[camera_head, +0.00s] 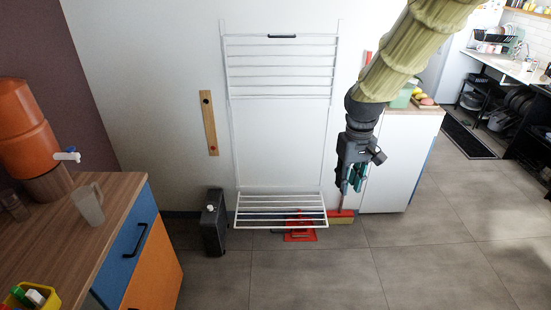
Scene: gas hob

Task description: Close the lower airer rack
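The lower airer rack (281,226) is a white barred frame near the floor. It sticks out from the wall, folded down, so it stands open. The upper airer rack (279,68) lies flat against the wall above it, with a black handle (281,36) at its top. White side rails join the two. My gripper (351,190) hangs to the right of the lower rack and higher in the picture, pointing down, apart from it. Its fingers look narrow and partly overlap, so I cannot tell how far apart they are. I see nothing clearly held.
A white cabinet (392,165) stands behind my gripper. The tiled floor in front is clear.

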